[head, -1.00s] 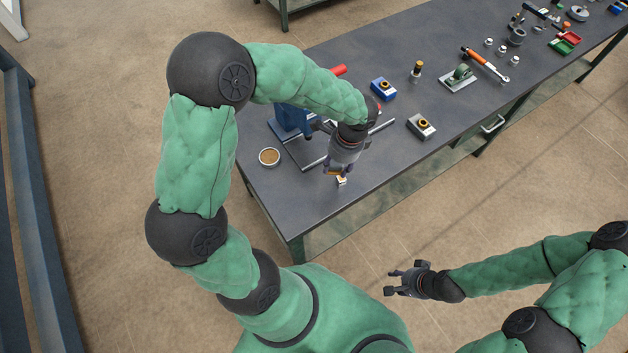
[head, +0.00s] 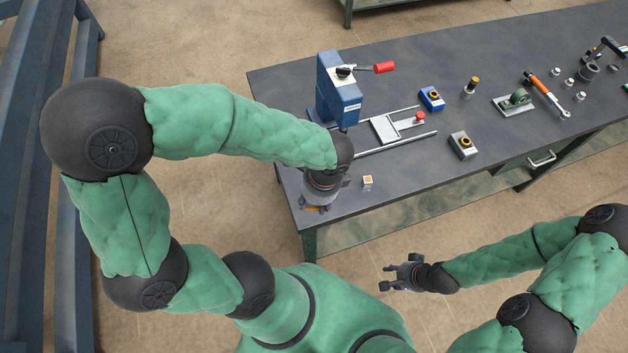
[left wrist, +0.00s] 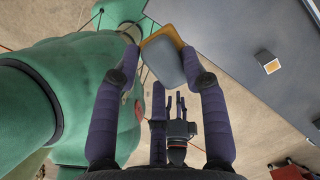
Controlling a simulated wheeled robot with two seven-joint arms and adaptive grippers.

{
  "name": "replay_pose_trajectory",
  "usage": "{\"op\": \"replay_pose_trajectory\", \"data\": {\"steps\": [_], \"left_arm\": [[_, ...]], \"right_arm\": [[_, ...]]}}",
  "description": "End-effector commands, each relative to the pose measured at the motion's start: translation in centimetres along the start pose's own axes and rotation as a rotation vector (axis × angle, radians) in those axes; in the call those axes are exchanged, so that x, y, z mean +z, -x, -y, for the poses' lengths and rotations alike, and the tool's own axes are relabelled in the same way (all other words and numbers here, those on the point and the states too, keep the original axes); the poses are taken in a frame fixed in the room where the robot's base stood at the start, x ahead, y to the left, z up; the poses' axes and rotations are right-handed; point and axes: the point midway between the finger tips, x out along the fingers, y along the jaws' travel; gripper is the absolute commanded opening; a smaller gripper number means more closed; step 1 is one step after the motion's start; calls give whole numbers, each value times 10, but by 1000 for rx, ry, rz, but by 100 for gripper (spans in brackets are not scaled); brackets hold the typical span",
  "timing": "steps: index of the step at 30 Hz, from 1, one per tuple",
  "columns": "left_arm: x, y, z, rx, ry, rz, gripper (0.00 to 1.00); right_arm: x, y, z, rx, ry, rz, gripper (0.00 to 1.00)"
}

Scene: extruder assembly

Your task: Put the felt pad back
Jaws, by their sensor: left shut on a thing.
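My left gripper (head: 316,204) hangs at the near left corner of the table. Its fingers are shut on a flat grey piece with an orange edge, which I take for the felt pad (left wrist: 165,58). In the head view only an orange sliver of the pad (head: 312,209) shows below the gripper. A small pale block with an orange top (head: 368,181) stands on the table just right of the gripper; it also shows in the left wrist view (left wrist: 272,66). My right gripper (head: 398,278) is open and empty, off the table's front edge.
A blue press (head: 338,90) with a red-handled lever stands behind my left forearm, beside a rail frame (head: 383,129). A blue block (head: 431,98) and a grey block (head: 463,145) are further right.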

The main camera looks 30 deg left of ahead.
Motion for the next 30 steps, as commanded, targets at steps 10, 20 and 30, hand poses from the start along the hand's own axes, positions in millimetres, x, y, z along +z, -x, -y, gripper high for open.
{"op": "replay_pose_trajectory", "data": {"steps": [10,20,30], "left_arm": [[4,-36,73,3,4,1,17],[2,-81,112,2,1,1,17],[0,-104,125,2,-1,1,17]], "right_arm": [[0,-16,-6,0,0,1,40],[-1,-29,-10,0,0,1,40],[-1,-37,-13,0,0,1,40]]}}
